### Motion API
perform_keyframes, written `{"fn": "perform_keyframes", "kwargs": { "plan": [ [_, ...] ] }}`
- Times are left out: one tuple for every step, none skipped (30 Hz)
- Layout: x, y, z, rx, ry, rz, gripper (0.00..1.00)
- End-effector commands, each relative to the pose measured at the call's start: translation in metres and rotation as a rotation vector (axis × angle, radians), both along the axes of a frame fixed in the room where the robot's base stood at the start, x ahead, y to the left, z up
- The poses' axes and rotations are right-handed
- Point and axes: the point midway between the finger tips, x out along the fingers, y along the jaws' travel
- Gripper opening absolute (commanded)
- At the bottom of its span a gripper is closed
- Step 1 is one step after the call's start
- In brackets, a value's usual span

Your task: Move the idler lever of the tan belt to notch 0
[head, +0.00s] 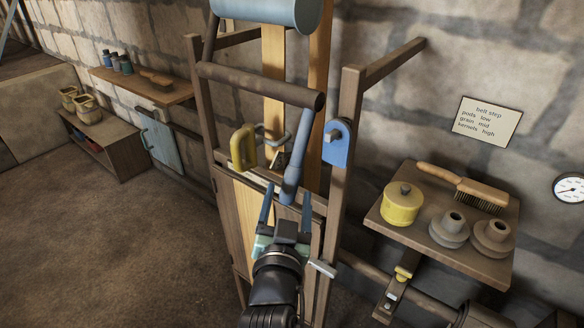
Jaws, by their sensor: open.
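Tan belt strands (272,65) run vertically inside a wooden frame, below a grey-blue drum (268,12). A dark brown roller (258,85) crosses in front of them. A blue-grey lever (299,150) hangs from the roller's right end, slanting down and slightly left. I take it to be the idler lever of the tan belt. My gripper (287,193) is open, its two blue fingers on either side of the lever's lower end. I cannot tell whether they touch it. Notch marks are not readable, and my gripper hides part of the frame below the lever.
A yellow handle (243,147) stands left of the lever. A blue bracket (338,143) sits on the right post (345,110). A wooden shelf (395,240) at the right holds a yellow pot (402,204), a brush and two grey pulleys. Floor at the left (130,250) is clear.

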Motion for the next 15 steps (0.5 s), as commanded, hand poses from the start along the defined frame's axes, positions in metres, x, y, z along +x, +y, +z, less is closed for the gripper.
{"fn": "perform_keyframes", "kwargs": {
  "plan": [
    [0.01, -0.002, 0.002, 0.0, 0.001, -0.003, 0.69],
    [0.015, -0.002, 0.003, 0.001, -0.001, -0.002, 0.69],
    [0.022, -0.002, 0.003, 0.001, -0.001, -0.002, 0.69],
    [0.027, -0.003, 0.003, 0.001, 0.0, -0.002, 0.69],
    [0.032, -0.003, 0.002, 0.001, 0.0, -0.002, 0.69],
    [0.038, -0.004, 0.002, 0.001, -0.001, -0.001, 0.69],
    [0.042, -0.004, 0.002, 0.001, 0.0, -0.002, 0.69],
    [0.046, -0.005, 0.002, 0.001, 0.0, -0.002, 0.69],
    [0.051, -0.005, 0.002, 0.0, 0.0, -0.002, 0.69],
    [0.055, -0.005, 0.002, 0.0, -0.001, -0.001, 0.69],
    [0.058, -0.005, 0.002, -0.001, -0.001, -0.001, 0.69],
    [0.061, -0.005, 0.001, -0.001, 0.0, -0.001, 0.69],
    [0.064, -0.005, 0.001, -0.001, 0.0, -0.001, 0.69],
    [0.066, -0.005, 0.001, -0.001, 0.0, -0.001, 0.69],
    [0.068, -0.006, 0.001, -0.001, -0.001, 0.0, 0.69]
  ]
}}
